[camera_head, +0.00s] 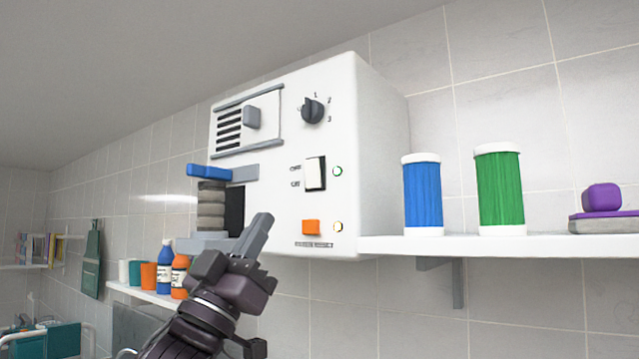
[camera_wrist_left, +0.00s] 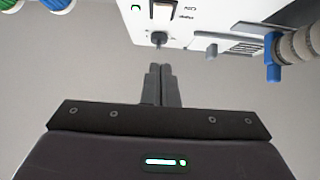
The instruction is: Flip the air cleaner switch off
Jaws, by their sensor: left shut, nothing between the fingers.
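The air cleaner (camera_head: 335,110) is a white box on the wall shelf. Its pale rocker switch (camera_head: 315,173) has a dark frame, small labels at its left and a green-ringed indicator (camera_head: 337,171) at its right. I cannot tell which way the rocker is tipped. My left gripper (camera_head: 263,222) is shut and empty, in front of the box, below and left of the switch, apart from it. In the left wrist view, which shows the box upside down, the switch (camera_wrist_left: 163,10) is at the top edge, beyond the closed fingertips (camera_wrist_left: 159,68). My right gripper is not in view.
The box also has a black dial (camera_head: 312,110), a grey slider (camera_head: 252,117), an orange button (camera_head: 311,227) and a blue-handled stack (camera_head: 211,200) at its left. Blue (camera_head: 422,195) and green (camera_head: 499,190) canisters stand right of it. Bottles (camera_head: 166,265) sit on a lower shelf.

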